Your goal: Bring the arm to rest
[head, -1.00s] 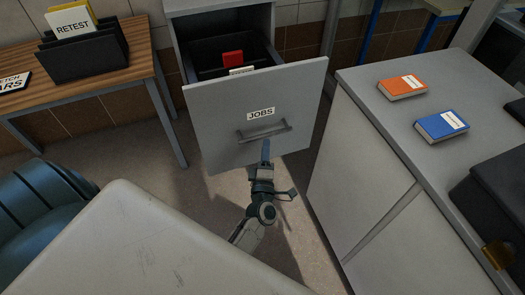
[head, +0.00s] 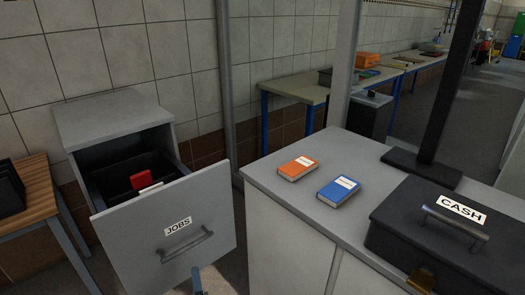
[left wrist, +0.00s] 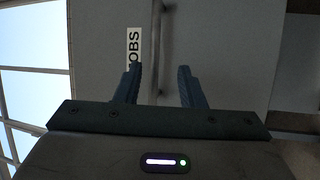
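The grey JOBS drawer (head: 170,235) stands pulled out of its cabinet (head: 115,125) at the left of the head view. Its bar handle (head: 187,246) crosses the front below the label. My left gripper (head: 198,280) shows only as a small blue-grey piece at the bottom edge, in front of and below the handle. In the left wrist view my left gripper (left wrist: 160,84) has its two fingers wide apart with nothing gripped. The drawer front and handle (left wrist: 157,45) lie beyond the fingers; I cannot tell the exact gap. My right gripper is out of view.
A red item (head: 143,178) shows inside the drawer. A grey counter (head: 290,215) at the right holds an orange book (head: 298,168), a blue book (head: 339,190) and a black CASH box (head: 445,235). A wooden table (head: 35,200) stands at the left.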

